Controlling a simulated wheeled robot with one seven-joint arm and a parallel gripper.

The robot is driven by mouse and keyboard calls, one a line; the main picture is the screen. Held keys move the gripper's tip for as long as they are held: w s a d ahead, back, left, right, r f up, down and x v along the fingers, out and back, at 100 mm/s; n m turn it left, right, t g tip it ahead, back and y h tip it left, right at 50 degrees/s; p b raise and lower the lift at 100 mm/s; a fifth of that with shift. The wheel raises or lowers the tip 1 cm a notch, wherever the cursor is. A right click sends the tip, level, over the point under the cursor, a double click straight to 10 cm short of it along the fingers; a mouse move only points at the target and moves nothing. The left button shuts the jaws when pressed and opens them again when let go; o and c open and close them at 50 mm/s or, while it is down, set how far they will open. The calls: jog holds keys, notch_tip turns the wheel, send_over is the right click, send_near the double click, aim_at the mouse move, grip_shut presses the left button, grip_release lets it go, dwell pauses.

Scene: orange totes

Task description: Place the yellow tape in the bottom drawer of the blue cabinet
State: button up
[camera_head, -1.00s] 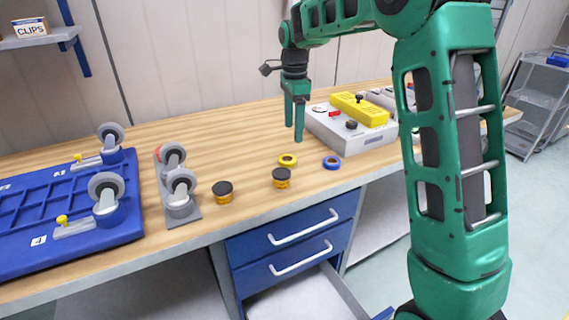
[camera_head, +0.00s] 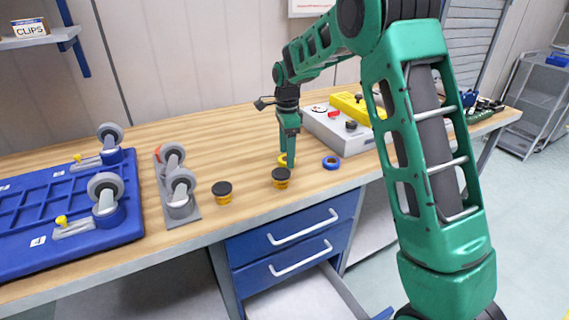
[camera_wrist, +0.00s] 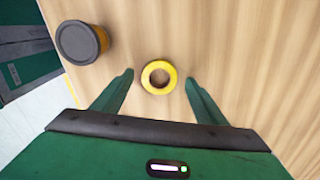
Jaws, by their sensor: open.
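The yellow tape (camera_wrist: 147,80) is a small ring lying flat on the wooden bench. In the head view the tape (camera_head: 282,160) is partly hidden behind my gripper (camera_head: 288,158). In the wrist view my gripper (camera_wrist: 158,82) is open, with one finger on each side of the tape and gaps between. I cannot tell how high the fingertips are above the bench. The blue cabinet (camera_head: 243,250) is under the bench. Its two upper drawers are shut, and its bottom drawer (camera_head: 345,292) is pulled out, showing a bare pale inside.
A blue tape (camera_head: 332,163) lies right of the yellow one. Two black-capped yellow pots (camera_head: 281,178) (camera_head: 222,192) stand at the front edge. Casters on a grey plate (camera_head: 182,212) and a blue tray (camera_head: 30,235) are left. A grey control box (camera_head: 345,140) stands behind.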

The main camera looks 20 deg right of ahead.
jog(key=shift+f, duration=0.65)
jog(key=c, duration=1.2)
jog(key=shift+r, duration=0.15)
